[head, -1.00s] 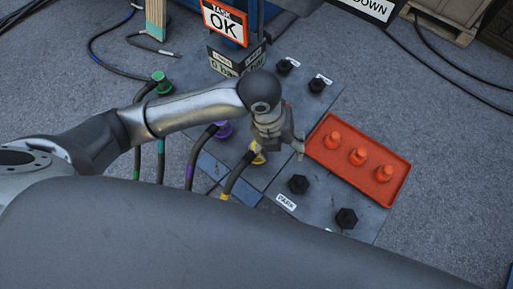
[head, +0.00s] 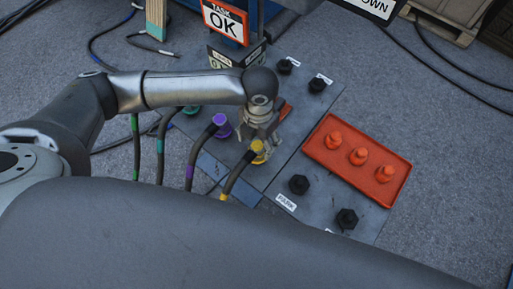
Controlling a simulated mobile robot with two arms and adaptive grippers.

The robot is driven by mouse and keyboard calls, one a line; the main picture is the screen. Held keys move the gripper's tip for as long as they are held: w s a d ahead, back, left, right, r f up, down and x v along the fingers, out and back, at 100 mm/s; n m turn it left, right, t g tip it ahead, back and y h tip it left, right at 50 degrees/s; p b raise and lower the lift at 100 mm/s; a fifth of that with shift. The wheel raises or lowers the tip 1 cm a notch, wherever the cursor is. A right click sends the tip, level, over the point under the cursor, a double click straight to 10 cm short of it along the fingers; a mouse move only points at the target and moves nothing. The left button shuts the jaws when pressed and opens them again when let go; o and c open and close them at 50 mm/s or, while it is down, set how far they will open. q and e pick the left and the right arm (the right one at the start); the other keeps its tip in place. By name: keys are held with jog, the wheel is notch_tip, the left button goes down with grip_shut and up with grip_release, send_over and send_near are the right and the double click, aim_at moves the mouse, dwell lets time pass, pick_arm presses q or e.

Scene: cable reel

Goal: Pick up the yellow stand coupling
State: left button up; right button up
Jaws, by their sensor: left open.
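The yellow stand coupling (head: 258,154) stands on the grey floor plate, with a black cable with a yellow band running from it to the lower left. My left gripper (head: 266,146) is open right at the coupling, its fingers just above and beside its upper right side. The gripper hides part of the coupling, and I cannot tell whether they touch. My right gripper is not in view.
A purple coupling (head: 221,122) stands just left; a green one (head: 191,110) is partly behind my arm. A red tray (head: 318,157) with orange caps lies to the right. Black plugs (head: 299,184) stand on the plate (head: 325,205). A sign post rises behind.

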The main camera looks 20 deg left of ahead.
aim_at(257, 146)
pick_arm(q)
jog(key=f, duration=0.4)
jog(key=shift+s+a+f, duration=0.15)
jog(key=shift+a+f, duration=0.1)
jog(key=shift+f, duration=0.15)
jog(key=shift+c, duration=0.5)
jog(key=shift+r, duration=0.1)
jog(key=c, duration=1.1)
